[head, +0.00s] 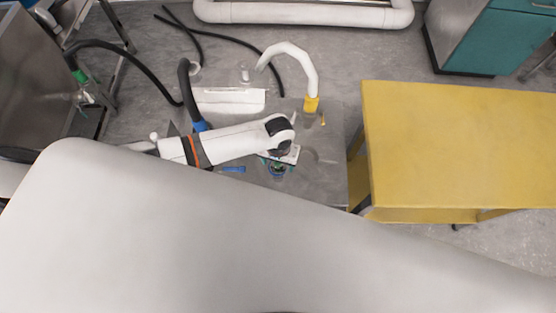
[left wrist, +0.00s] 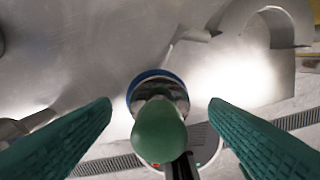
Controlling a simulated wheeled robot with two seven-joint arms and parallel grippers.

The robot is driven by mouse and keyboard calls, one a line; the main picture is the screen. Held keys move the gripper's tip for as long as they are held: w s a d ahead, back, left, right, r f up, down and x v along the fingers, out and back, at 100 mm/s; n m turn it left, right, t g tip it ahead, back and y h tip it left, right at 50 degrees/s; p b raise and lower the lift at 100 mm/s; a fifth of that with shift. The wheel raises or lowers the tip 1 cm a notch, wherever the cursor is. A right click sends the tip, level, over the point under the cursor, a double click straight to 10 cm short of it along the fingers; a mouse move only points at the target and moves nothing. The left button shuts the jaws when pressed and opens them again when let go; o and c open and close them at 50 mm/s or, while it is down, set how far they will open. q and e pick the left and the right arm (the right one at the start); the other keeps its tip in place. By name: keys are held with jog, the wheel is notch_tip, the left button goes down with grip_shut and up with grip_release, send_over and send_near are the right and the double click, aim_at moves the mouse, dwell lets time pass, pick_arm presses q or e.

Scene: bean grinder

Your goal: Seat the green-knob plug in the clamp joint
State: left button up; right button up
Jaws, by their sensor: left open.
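In the left wrist view the rounded green knob (left wrist: 160,132) of the plug sits between my open left fingers, touching neither as far as I can see. Behind it is a round metal part with a blue rim (left wrist: 147,76); the knob hides much of it. I cannot tell which part is the clamp joint or how the plug sits in it. My left gripper (left wrist: 160,128) is open, with green ridged fingers on both sides of the knob. In the head view the left gripper (head: 279,164) is over the grey metal machine, small and partly hidden by its wrist. My right gripper is not in view.
The grey metal machine top (head: 325,170) lies under the left arm. A white bent pipe with a yellow collar (head: 311,104) and a black hose with a blue collar (head: 199,125) rise close by. A yellow table (head: 460,145) stands at the right.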

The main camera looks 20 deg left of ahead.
pick_arm(q)
notch_tip(320, 180, up, 12)
dwell(0.6)
dwell(0.5)
